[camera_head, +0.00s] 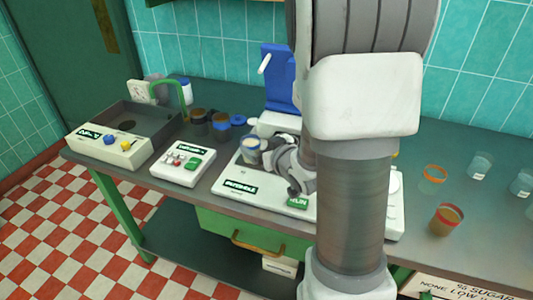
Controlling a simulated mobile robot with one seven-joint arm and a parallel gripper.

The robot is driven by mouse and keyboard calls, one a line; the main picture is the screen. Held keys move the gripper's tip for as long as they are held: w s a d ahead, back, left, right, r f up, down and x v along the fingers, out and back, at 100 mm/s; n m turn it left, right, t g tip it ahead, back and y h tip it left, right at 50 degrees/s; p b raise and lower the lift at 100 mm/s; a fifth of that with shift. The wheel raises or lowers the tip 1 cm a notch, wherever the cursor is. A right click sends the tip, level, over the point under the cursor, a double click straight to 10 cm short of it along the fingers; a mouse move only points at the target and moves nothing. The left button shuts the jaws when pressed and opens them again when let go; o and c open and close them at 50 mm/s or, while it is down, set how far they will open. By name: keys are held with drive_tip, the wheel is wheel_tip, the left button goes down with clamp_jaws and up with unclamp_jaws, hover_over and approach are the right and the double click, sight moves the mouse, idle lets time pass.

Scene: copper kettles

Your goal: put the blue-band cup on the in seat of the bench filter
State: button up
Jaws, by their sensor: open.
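A clear cup with a blue band (250,150) and pale contents stands upright on the left part of a white bench unit, which looks like the bench filter (228,182). The unit has a dark label and a green RUN button at its front. My gripper (268,152) is open, close to the right side of the cup; its fingertips are small and partly hidden, so I cannot tell whether they touch it. The seat under the cup is hidden, and its marking is unreadable. My arm covers the middle and right of the unit.
Left are a control unit with a dark basin (110,148) and a small button box (183,164). Dark-filled cups (198,122) and a blue disc (238,120) stand behind. Orange-rimmed (446,220) and clear cups (481,166) stand right. A blue apparatus (279,82) rises behind.

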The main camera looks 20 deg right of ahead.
drive_tip(key=s+a+r+g+b, duration=0.2)
drive_tip(key=s+a+r+g, duration=0.1)
drive_tip(key=s, duration=0.8)
drive_tip(key=s+a+r+g+b, duration=0.2)
drive_tip(key=s+a+g, duration=0.3)
drive_tip(key=s+a, duration=0.3)
drive_tip(key=s+b, duration=0.1)
drive_tip(key=s, duration=0.3)
drive_tip(key=shift+s+a+r, duration=0.15)
drive_tip(key=shift+s+r, duration=0.1)
drive_tip(key=shift+r, duration=0.15)
drive_tip(key=shift+r, duration=0.1)
wheel_tip(320, 180, up, 12)
drive_tip(key=p, duration=1.1)
drive_tip(key=shift+f+p, duration=0.25)
drive_tip(key=shift+p, duration=0.15)
